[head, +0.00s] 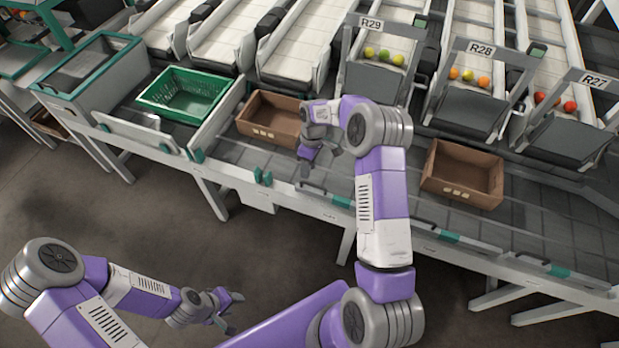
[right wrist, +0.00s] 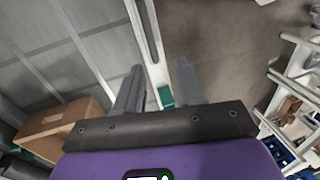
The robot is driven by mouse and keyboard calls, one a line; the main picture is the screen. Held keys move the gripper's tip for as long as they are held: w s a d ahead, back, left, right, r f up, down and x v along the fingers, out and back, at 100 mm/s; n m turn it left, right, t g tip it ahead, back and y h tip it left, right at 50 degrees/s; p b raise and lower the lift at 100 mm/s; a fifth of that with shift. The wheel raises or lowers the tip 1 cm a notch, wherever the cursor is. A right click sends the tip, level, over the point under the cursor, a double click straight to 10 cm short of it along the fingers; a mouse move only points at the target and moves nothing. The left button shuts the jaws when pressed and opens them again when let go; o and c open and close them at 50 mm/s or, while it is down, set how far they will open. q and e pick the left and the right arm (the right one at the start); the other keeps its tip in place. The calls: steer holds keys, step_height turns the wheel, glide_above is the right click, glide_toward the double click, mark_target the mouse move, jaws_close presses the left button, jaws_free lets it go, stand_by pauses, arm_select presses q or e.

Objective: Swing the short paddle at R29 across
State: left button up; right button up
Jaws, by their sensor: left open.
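The R29 sign (head: 370,23) hangs on a frame over a chute with green and yellow tomatoes. In line with it, a short paddle (head: 313,187) lies along the near edge of the belt, beside a green block (head: 341,201). My right gripper (head: 318,160) is open and empty, pointing down over the belt near this paddle; my arm hides part of the belt. In the right wrist view its spread fingers (right wrist: 158,72) stand either side of the pale edge rail and a green block (right wrist: 166,97); contact cannot be told. My left gripper (head: 234,312) is open, low over the floor.
A brown crate (head: 245,122) stands on the belt left of my right gripper, another (head: 428,182) to its right. A green crate (head: 144,101) sits further left. Similar paddles lie along the near edge by R28 (head: 480,49) and R27 (head: 595,82). The floor in front is clear.

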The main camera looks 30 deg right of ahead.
steer(key=f+b, duration=0.1)
steer(key=f, duration=0.2)
steer(key=f+b, duration=0.1)
steer(key=f, duration=0.2)
steer(key=shift+s+d, duration=0.1)
steer(key=shift+s, duration=0.1)
jaws_close()
stand_by(0.4)
